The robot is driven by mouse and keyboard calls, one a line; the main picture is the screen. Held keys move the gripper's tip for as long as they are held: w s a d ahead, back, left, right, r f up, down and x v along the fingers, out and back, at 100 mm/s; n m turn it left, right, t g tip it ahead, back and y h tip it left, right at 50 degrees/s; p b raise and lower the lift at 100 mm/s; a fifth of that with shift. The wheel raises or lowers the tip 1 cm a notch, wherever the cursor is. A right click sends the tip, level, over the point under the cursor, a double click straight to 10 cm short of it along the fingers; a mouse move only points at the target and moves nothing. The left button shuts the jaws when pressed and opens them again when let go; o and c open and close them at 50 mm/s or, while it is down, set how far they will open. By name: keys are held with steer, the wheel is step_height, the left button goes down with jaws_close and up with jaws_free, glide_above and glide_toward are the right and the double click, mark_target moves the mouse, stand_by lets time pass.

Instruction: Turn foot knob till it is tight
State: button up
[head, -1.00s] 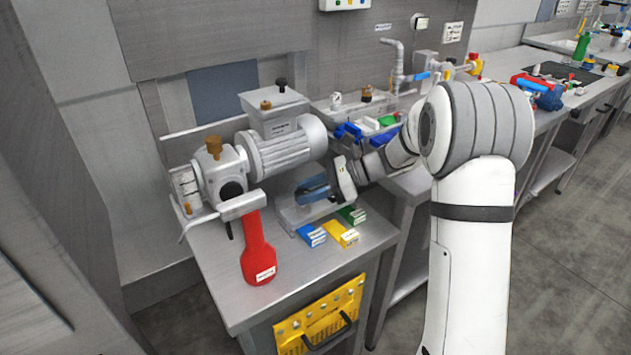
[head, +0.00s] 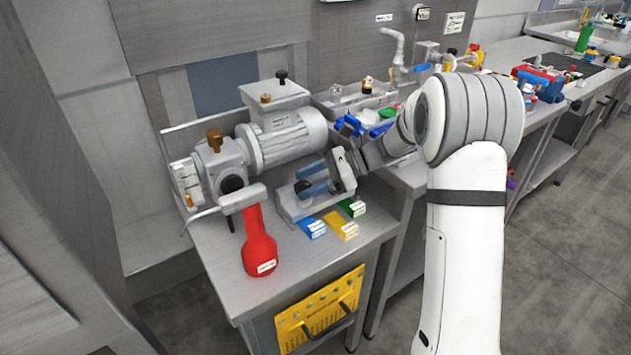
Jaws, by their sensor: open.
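A small black knob (head: 303,186), which looks like the foot knob, sits above the grey metal base (head: 292,208) in front of the motor (head: 283,140). My gripper (head: 308,180) reaches in from the right with its blue fingers open, one above the other. The fingertips are at the knob. I cannot tell whether they touch it or how far they reach around it. The knob's thread and the seat under it are too small to make out.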

mark_target(309, 183)
step_height(309, 183, up, 10)
steer(key=p, duration=0.1)
steer(key=shift+p, duration=0.35)
